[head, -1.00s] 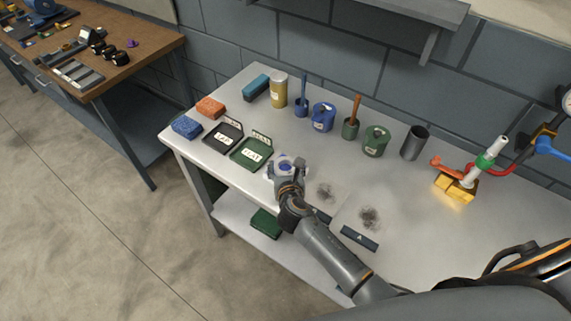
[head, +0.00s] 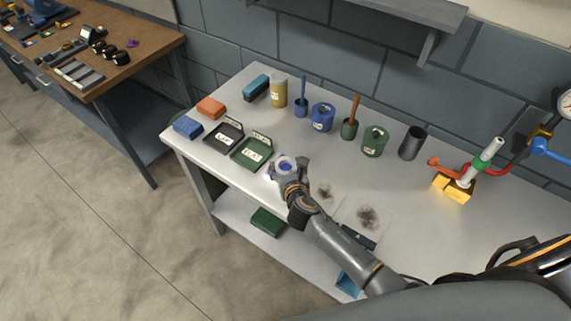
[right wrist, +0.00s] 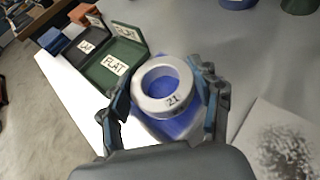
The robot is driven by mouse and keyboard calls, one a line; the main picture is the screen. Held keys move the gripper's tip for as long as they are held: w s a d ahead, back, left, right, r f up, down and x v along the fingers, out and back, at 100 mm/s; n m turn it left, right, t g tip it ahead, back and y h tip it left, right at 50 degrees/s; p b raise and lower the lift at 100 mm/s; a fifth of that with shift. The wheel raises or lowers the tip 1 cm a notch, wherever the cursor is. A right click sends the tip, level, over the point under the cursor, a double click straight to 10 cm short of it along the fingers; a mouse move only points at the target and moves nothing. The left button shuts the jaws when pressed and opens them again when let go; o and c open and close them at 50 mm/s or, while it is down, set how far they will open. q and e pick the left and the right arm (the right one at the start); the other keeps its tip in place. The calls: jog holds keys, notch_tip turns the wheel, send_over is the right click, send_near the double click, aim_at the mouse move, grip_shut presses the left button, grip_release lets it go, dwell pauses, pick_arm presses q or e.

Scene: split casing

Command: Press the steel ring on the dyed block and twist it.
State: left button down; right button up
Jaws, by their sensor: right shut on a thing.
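The steel ring (right wrist: 150,103), marked 21, lies flat over the blue dyed block (right wrist: 180,128) in the right wrist view. Blue shows through its hole and below its near edge. I cannot tell how firmly the two touch. My right gripper (right wrist: 166,103) is shut on the ring, with one finger at each side. In the head view the right gripper (head: 289,172) is at the table's front edge, right of the green tray marked FLAT (head: 251,154). My left gripper is not in view.
The black tray (head: 222,136) stands left of the green one. Smudged plates (head: 368,217) lie right of the gripper.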

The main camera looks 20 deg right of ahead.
jog(key=shift+s+f+n+y+p, duration=0.1)
jog(key=shift+f+n+y+p, duration=0.05)
jog(key=shift+n+y+p, duration=0.5)
jog(key=shift+f, duration=0.1)
jog(key=shift+a+m+h+b, duration=0.15)
jog(key=shift+m+h+b, duration=0.55)
jog(key=shift+m+h, duration=0.45)
jog(key=shift+h, duration=0.1)
jog(key=shift+d+r, duration=0.2)
